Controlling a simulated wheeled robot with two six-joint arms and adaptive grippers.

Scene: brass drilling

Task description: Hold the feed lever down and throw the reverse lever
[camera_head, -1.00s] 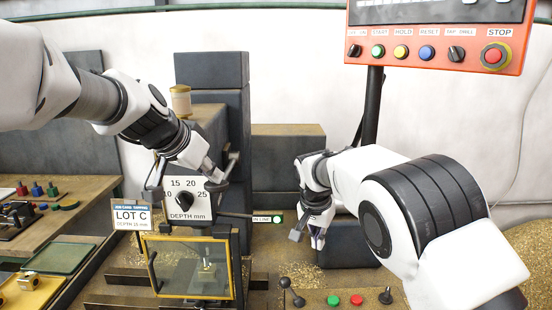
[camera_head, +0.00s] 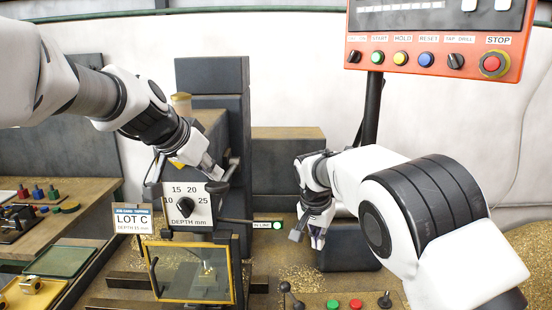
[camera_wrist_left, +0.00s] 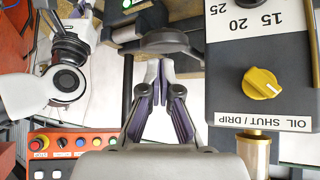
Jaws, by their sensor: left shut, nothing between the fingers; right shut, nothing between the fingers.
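My left gripper (camera_head: 216,172) is shut and empty at the upper right of the depth box (camera_head: 177,211). A dark lever (camera_head: 231,170) slants close beside its fingertips; it seems to be the feed lever. In the left wrist view, which is upside down, the shut fingers (camera_wrist_left: 157,73) point at a dark rounded bar (camera_wrist_left: 168,43); I cannot tell whether they touch it. My right gripper (camera_head: 317,240) is shut and empty, pointing down above the bench. A small ball-ended lever (camera_head: 288,291) stands on the front panel; I cannot tell whether it is the reverse lever.
A yellow-framed clear guard (camera_head: 188,300) stands below the depth box. The orange control panel (camera_head: 430,55) hangs at upper right. The front panel (camera_head: 320,296) has green and red buttons and a black toggle (camera_head: 385,298). A LOT C sign (camera_head: 132,217) stands left of the guard.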

